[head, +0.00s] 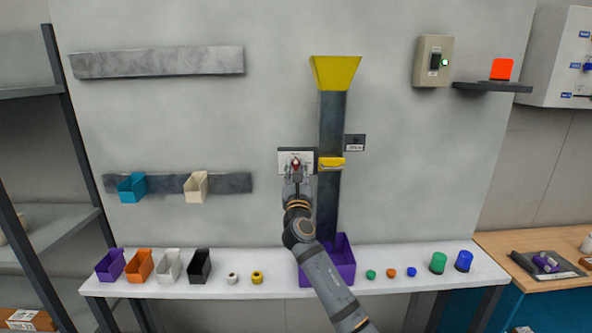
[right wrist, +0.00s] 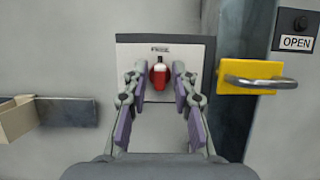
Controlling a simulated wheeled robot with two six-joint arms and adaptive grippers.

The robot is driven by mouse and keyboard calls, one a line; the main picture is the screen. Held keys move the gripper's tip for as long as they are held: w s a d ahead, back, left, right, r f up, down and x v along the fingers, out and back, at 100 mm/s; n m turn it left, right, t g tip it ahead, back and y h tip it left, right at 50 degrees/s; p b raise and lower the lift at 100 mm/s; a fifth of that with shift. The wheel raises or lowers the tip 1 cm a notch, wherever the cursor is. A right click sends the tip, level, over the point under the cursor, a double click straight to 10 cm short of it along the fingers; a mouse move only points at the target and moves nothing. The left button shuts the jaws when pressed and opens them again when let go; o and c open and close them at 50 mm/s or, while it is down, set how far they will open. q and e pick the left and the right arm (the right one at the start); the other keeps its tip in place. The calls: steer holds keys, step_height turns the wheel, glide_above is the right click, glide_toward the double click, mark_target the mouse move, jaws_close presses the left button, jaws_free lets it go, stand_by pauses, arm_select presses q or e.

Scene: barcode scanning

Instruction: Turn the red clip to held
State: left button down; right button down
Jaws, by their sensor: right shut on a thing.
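The red clip (head: 295,161) sits on a white plate with a dark border (head: 283,156) on the wall. In the right wrist view the clip (right wrist: 160,74) points upright, its pale tip towards a label that seems to read FREE (right wrist: 160,49). My right gripper (head: 295,172) reaches up in front of the plate. In the right wrist view its fingers (right wrist: 159,80) stand on both sides of the clip, shut on it. The clip's lower part is hard to make out in the head view. My left gripper is not in view.
Right of the plate are a yellow gate with a grey handle (right wrist: 256,80), a dark pipe (head: 330,120) with a yellow funnel (head: 335,72), and an OPEN sign (right wrist: 296,43). A white shelf (head: 210,286) below bears several bins and small coloured pieces.

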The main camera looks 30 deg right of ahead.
steer(key=shift+f+m+g+h+b, duration=0.15)
steer(key=shift+m+g+h+b, duration=0.55)
steer(key=shift+m, duration=0.5)
steer(key=m+g+h+b, duration=0.1)
steer(key=m+b, duration=0.1)
steer(key=m, duration=0.1)
steer(key=shift+m, duration=0.4)
steer(key=m+g+b, duration=0.1)
steer(key=m, duration=0.2)
steer(key=m+g+h+b, duration=0.1)
steer(key=m, duration=0.2)
steer(key=shift+w+a+g+h+b, duration=0.1)
steer(key=shift+g+h+b, duration=0.2)
steer(key=m, duration=0.2)
steer(key=m+g, duration=0.1)
steer(key=m+g+b, duration=0.1)
steer(key=m, duration=0.1)
steer(key=shift+r+m, duration=0.25)
steer(key=shift+m, duration=0.05)
steer(key=shift+m+g+y, duration=0.5)
steer(key=shift+m+g, duration=0.4)
steer(key=shift+m, duration=1.4)
steer(key=c, duration=1.4)
jaws_free()
